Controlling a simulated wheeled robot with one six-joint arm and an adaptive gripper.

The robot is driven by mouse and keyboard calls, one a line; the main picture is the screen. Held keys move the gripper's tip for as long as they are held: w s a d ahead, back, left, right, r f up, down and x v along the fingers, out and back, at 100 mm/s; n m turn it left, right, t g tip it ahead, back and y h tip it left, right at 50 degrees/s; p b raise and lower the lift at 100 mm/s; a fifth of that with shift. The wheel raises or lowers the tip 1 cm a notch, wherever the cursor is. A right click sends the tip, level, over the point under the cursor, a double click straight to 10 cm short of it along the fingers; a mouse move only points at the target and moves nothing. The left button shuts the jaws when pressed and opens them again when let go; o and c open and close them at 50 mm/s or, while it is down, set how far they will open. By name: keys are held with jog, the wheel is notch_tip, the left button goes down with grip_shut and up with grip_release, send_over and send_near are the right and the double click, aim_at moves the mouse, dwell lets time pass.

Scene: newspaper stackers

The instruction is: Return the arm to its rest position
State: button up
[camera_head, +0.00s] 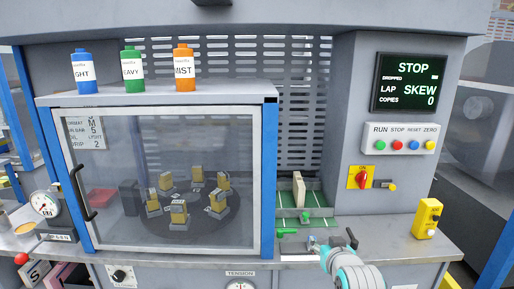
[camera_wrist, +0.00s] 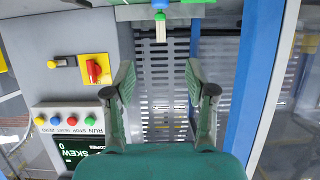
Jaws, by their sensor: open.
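My gripper (camera_head: 333,242) is at the lower middle right in the head view, in front of the grey counter and the green tray. In the wrist view my gripper (camera_wrist: 160,75) shows two green fingers spread wide apart with nothing between them. My arm enters from the bottom edge in the head view. The wrist picture is upside down, with the slotted back panel (camera_wrist: 165,105) behind the fingers.
A glass door (camera_head: 165,190) covers a round carrier to the left. The green tray (camera_head: 316,222) holds an upright pale block. A red rotary switch (camera_head: 362,179), a button row (camera_head: 404,145) and a yellow box (camera_head: 427,217) are to the right. Three bottles stand on the cabinet top.

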jog(key=s+f, duration=1)
jog(key=s, duration=0.3)
jog(key=s+f, duration=1.1)
jog(key=s, duration=0.2)
jog(key=s+r, duration=0.3)
jog(key=s, duration=1.1)
jog(key=s+r+t, duration=0.1)
jog(key=s+r, duration=0.1)
jog(key=s, duration=1.3)
jog(key=shift+r, duration=0.4)
